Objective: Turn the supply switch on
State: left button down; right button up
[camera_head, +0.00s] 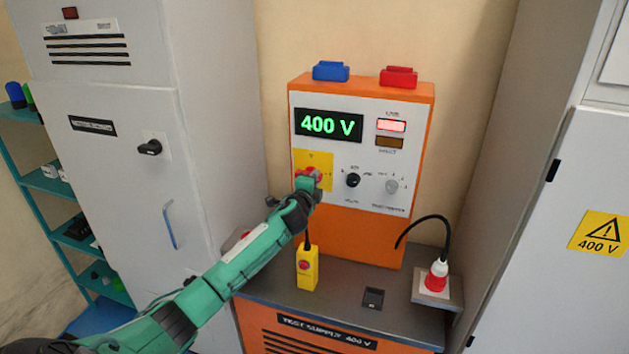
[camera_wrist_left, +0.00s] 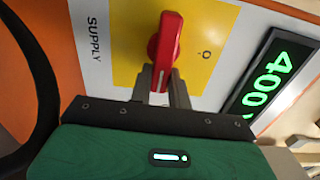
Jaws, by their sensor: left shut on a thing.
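The supply switch is a red rotary handle (camera_wrist_left: 168,45) on a yellow plate (camera_wrist_left: 128,45), with the word SUPPLY printed beside the plate. The switch (camera_head: 311,172) also shows in the head view, partly hidden by my left gripper (camera_head: 309,180). In the wrist view, my left gripper (camera_wrist_left: 160,88) has its fingers closed on the handle's near end. The handle lies crosswise to the direction of the O mark (camera_wrist_left: 206,54), and its white line is at the gripped end. The orange test supply's display (camera_head: 329,125) reads 400 V in green. My right gripper is out of view.
A red lamp (camera_head: 391,126) on the panel is lit. A black knob (camera_head: 353,180) and a grey knob (camera_head: 391,186) are right of the switch. A red-and-white plug (camera_head: 436,277) stands at right. Grey cabinets flank the supply.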

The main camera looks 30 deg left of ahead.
pick_arm(q)
jog(key=shift+f, duration=0.1)
jog(key=c, duration=1.3)
grip_release()
jog(key=shift+s, duration=0.15)
jog(key=shift+b+v, duration=1.95)
jog(key=shift+v, duration=4.85)
jog(key=shift+d, duration=0.15)
